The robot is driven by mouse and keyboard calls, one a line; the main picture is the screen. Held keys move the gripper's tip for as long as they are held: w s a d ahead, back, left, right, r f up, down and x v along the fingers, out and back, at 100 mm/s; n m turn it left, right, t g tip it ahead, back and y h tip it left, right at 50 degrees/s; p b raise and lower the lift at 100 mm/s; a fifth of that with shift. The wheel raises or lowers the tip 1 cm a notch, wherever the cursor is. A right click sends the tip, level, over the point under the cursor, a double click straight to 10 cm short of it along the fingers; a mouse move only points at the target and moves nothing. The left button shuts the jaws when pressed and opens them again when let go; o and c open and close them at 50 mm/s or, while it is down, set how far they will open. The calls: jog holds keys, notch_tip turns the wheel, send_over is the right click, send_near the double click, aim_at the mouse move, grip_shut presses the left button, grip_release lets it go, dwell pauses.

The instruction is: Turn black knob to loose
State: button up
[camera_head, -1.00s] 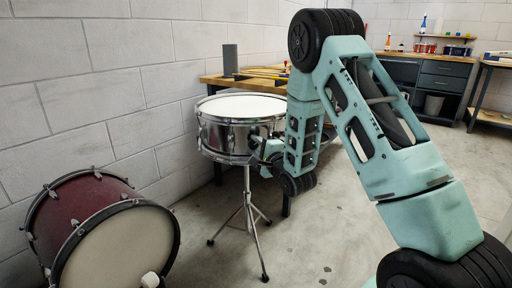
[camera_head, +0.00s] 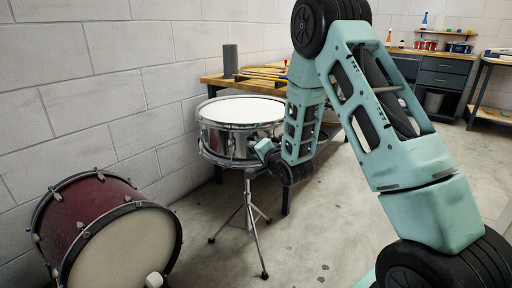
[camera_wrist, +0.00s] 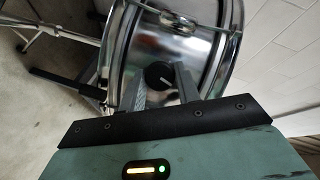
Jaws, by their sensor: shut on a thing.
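The black knob (camera_wrist: 159,75) is on the chrome shell of the snare drum, at the middle of the wrist view. The snare drum (camera_head: 224,139) stands on a tripod stand in the head view; its shell and rims also show in the wrist view (camera_wrist: 190,45). My gripper (camera_wrist: 161,80) has one finger on each side of the knob and is shut on it. In the head view my gripper (camera_head: 258,147) is at the right front of the drum shell; the knob is too small or hidden there. Its turned position cannot be read.
The floor right of the stand is clear.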

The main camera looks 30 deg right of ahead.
jog(key=shift+w+a+n+g+h+p, duration=0.15)
jog(key=shift+n+g+h+p, duration=0.65)
jog(key=shift+n+h+p, duration=1.45)
jog(key=shift+a+n+g+h+p, duration=0.2)
jog(key=shift+n+g+h+p, duration=0.95)
jog(key=shift+n, duration=2.05)
jog(key=shift+w+a+n+g+h+p, duration=0.15)
jog(key=shift+n+g+h+p, duration=0.3)
jog(key=shift+n+h+p, duration=1.4)
jog(key=shift+s+n+y+p, duration=0.1)
jog(key=shift+n+y+p, duration=0.35)
jog(key=shift+n, duration=0.55)
jog(key=o, duration=1)
jog(key=shift+c, duration=0.2)
jog(key=p+v, duration=0.1)
jog(key=v, duration=1.6)
jog(key=shift+s, duration=0.25)
